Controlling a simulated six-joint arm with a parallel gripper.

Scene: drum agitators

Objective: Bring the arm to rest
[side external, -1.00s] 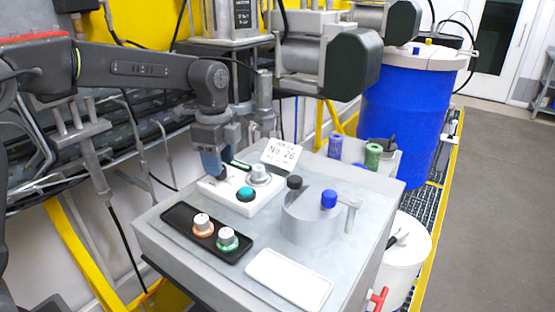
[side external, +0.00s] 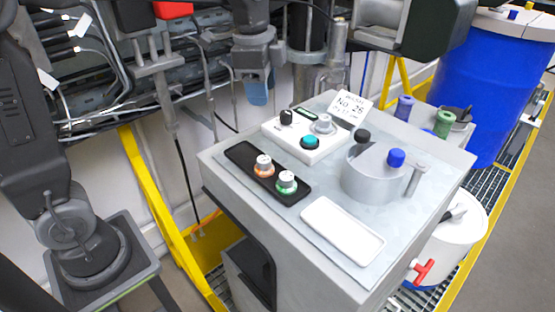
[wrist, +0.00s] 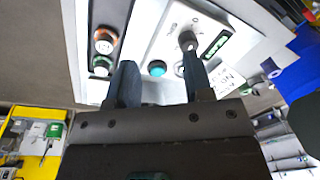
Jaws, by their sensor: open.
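My gripper (side external: 258,92) hangs above and behind the left end of the white control box, apart from it. In the wrist view its two fingers (wrist: 158,78) are spread with nothing between them. The white control box (side external: 297,147) sits on the grey cart. It carries a black knob (side external: 287,117), a teal button (side external: 310,142), a grey knob (side external: 323,124) and a small display. In the wrist view, the black knob (wrist: 188,40) and teal button (wrist: 157,68) show beyond the fingers.
A black tray (side external: 241,153) holds two white-topped pieces with orange and green rings. An empty white tray (side external: 343,231), a round grey vessel (side external: 374,185) and a "No 26" card (side external: 350,110) share the cart (side external: 300,225). A blue drum (side external: 490,80) stands behind right.

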